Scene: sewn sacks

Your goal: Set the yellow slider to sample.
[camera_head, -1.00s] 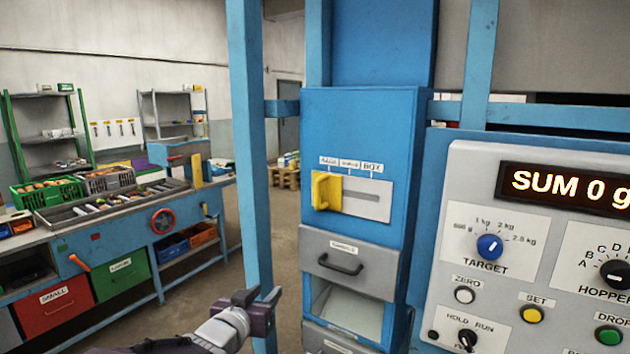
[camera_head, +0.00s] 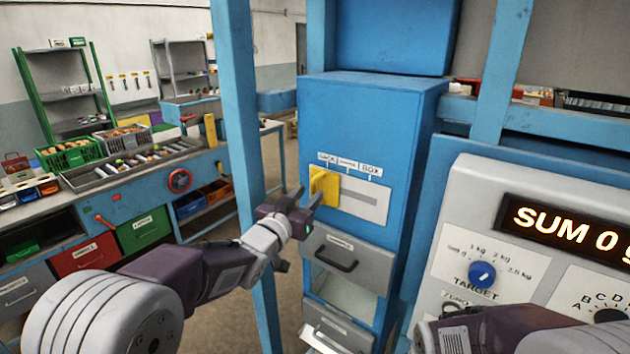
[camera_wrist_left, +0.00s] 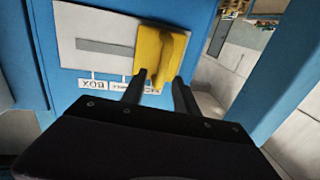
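The yellow slider (camera_head: 325,187) sits at the left end of its slot in a pale plate (camera_head: 362,202) on the blue cabinet, under the leftmost label, which reads sack. The middle label (camera_head: 348,163) is small and blurred; the right one reads box. My left gripper (camera_head: 304,197) is just left of and below the slider, pointing at it. In the left wrist view, upside down, its two fingers (camera_wrist_left: 159,92) are apart, with the slider (camera_wrist_left: 160,50) beyond and partly between their tips. I cannot tell whether they touch it. Of my right arm only links show, bottom right; its gripper is out of view.
A grey drawer (camera_head: 347,260) with a black handle is just below the slot. A blue post (camera_head: 240,150) stands left of the cabinet. A control panel (camera_head: 470,230) with a lit display is at right. A workbench with crates (camera_head: 122,138) is at left.

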